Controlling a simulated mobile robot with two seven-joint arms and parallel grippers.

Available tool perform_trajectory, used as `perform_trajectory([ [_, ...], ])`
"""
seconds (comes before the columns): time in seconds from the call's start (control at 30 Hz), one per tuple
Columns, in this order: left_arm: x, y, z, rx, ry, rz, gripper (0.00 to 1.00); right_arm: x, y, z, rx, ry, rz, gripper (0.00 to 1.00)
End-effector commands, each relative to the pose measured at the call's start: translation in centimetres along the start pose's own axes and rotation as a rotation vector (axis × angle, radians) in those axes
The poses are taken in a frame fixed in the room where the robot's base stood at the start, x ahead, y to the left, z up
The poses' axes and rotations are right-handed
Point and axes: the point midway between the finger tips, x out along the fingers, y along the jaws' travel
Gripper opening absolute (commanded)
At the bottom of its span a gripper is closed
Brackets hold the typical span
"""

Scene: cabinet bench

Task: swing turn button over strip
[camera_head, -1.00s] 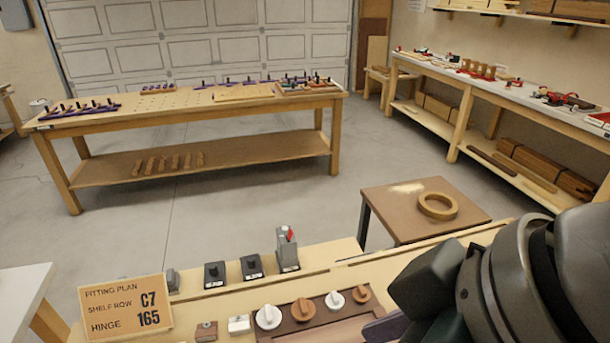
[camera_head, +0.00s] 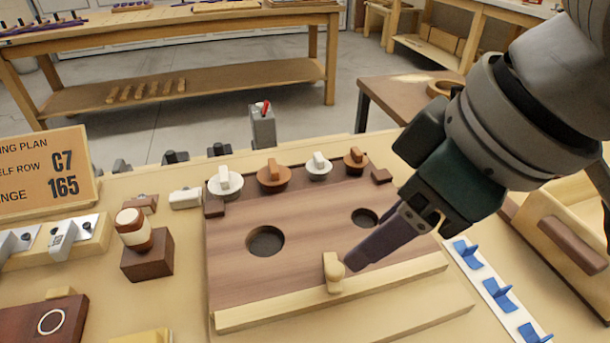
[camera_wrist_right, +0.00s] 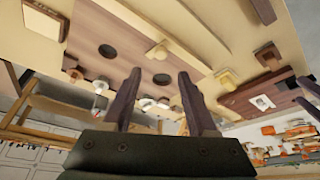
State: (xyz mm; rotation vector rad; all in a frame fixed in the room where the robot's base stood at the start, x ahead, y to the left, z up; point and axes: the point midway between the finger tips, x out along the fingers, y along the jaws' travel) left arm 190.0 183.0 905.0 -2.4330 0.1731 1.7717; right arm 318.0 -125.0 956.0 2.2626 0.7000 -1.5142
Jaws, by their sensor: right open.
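The turn button (camera_head: 332,272) is a small pale wooden piece with a rounded end, at the front of the brown board (camera_head: 310,225). The pale strip (camera_head: 400,281) runs along the board's front edge. In the head view the button's near end overlaps the strip; I cannot tell its exact angle. In the right wrist view the button (camera_wrist_right: 157,48) shows beyond the fingertips, by the strip (camera_wrist_right: 187,58). My right gripper (camera_head: 355,262) is open and empty, its dark fingers just right of the button; contact is unclear. It also shows in the wrist view (camera_wrist_right: 158,76).
The board has two round holes, one on the left (camera_head: 265,241). White and orange knobs (camera_head: 274,176) line its back edge. A bottle on a brown block (camera_head: 147,255) stands left; blue clips (camera_head: 498,294) lie right. The sign (camera_head: 45,175) stands at far left.

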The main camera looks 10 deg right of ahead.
Motion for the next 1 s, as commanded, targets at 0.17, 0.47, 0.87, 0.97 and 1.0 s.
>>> perform_trajectory([
  [0.17,1.0,0.2,0.3,-0.006,0.002,0.004,1.00,3.2,-0.1,0.1,0.002,-0.002,-0.002,0.58],
  [0.47,2.4,0.3,0.7,-0.007,0.002,0.005,1.00,8.2,0.0,0.0,-0.001,0.000,0.001,0.58],
  [0.87,2.6,0.1,0.8,-0.002,0.001,0.001,1.00,9.1,-0.1,-0.1,-0.002,0.002,0.001,0.58],
  [0.97,2.6,0.1,0.8,0.001,0.001,-0.001,1.00,9.1,-0.1,-0.1,-0.002,0.002,0.001,0.49],
  [1.0,2.6,0.0,0.8,0.002,0.001,-0.002,1.00,9.1,-0.1,-0.1,-0.002,0.002,0.001,0.44],
])
